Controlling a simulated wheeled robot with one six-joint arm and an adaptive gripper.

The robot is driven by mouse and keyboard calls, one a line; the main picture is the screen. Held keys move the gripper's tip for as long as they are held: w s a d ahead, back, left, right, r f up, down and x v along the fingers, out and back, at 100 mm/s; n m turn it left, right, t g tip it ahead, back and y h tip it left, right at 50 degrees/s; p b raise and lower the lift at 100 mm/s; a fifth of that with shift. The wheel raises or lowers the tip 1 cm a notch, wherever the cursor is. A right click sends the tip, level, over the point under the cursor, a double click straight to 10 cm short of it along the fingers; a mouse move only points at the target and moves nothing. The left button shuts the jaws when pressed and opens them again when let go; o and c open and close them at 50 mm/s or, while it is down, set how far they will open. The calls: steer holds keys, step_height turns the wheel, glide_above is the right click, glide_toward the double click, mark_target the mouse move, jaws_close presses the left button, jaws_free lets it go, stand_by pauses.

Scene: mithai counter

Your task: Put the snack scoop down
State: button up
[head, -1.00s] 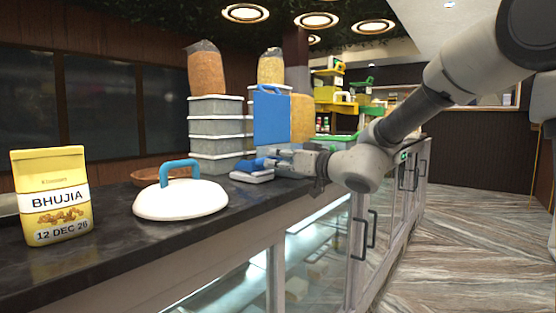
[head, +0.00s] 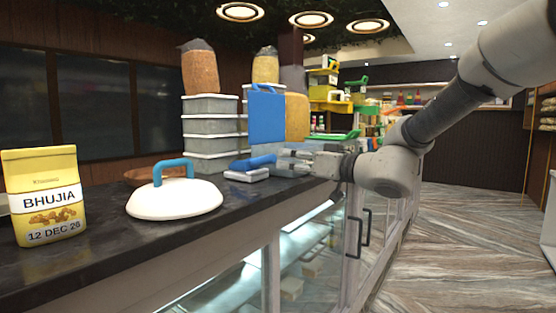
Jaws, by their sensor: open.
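The snack scoop appears to be the blue-handled piece (head: 254,162) on the dark counter in the head view. It lies at or over a small grey-white block (head: 247,175); whether it rests fully on it I cannot tell. My gripper (head: 284,161) is open, just right of the blue handle's end and low over the counter. It holds nothing that I can see. The fingers are small in view, and any gap to the handle is hard to judge.
A white lid with a blue handle (head: 175,200) and a yellow bhujia pack (head: 46,197) are nearer on the counter (head: 130,245). Stacked grey tubs (head: 209,130), a blue board (head: 267,117) and snack bags stand behind. A glass display front is below.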

steer(key=s+d+f+m+g+h, duration=0.1)
steer(key=s+d+f+g+h, duration=0.15)
steer(key=s+d+f, duration=0.5)
steer(key=s+d+f+g+h, duration=0.15)
steer(key=s+f+g, duration=0.25)
steer(key=s, duration=0.7)
steer(key=s+d+f+m+h, duration=0.1)
steer(key=s+d+m+h, duration=0.2)
steer(key=d, duration=0.7)
steer(key=s+d+f+m+g+h, duration=0.1)
steer(key=s+d+h, duration=0.4)
steer(key=d, duration=0.6)
steer(key=shift+s+f+m+h, duration=0.4)
steer(key=shift+f+m+h, duration=0.3)
steer(key=shift+m, duration=0.5)
